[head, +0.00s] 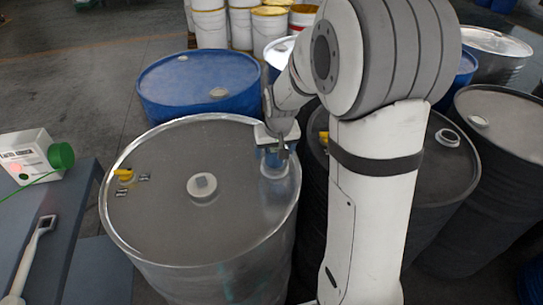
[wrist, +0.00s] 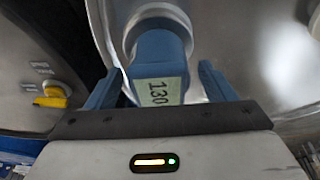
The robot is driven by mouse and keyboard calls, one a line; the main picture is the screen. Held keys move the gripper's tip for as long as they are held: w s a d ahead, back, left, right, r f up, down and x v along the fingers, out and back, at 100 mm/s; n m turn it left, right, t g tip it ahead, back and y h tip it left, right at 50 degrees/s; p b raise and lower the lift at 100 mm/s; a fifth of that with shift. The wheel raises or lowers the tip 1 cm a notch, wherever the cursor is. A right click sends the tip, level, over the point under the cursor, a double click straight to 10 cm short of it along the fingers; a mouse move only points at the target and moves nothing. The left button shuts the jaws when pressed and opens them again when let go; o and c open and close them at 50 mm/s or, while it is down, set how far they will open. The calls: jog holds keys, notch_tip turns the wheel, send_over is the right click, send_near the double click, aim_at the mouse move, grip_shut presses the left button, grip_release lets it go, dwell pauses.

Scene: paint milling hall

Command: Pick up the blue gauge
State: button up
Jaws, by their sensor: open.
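The blue gauge (wrist: 160,50) shows in the wrist view, with a pale label reading 130 on its near face. In the head view it is a small blue shape (head: 271,160) at the right side of the steel drum's top, partly hidden by my gripper. My gripper (wrist: 159,72) is open, with one blue finger on each side of the gauge. A gap shows between the gauge and each finger. In the head view my gripper (head: 280,137) is over the right rim of the drum (head: 165,220).
A yellow valve (head: 124,174) and a central cap (head: 202,186) sit on the drum top. A blue drum (head: 200,82) stands behind, and dark drums (head: 503,125) crowd the right. A bench (head: 60,240) at left holds a white box (head: 33,155) and a pale tool (head: 32,252).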

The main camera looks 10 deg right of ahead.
jog(key=shift+w+f, duration=0.1)
jog(key=shift+f, duration=0.3)
jog(key=c, duration=1.4)
jog(key=shift+o, duration=0.2)
notch_tip(320, 180, up, 10)
jog(key=shift+f, duration=0.1)
notch_tip(320, 180, up, 11)
jog(key=p, duration=0.7)
jog(key=shift+r+p, duration=0.2)
jog(key=shift+p, duration=0.2)
jog(key=shift+f, duration=0.1)
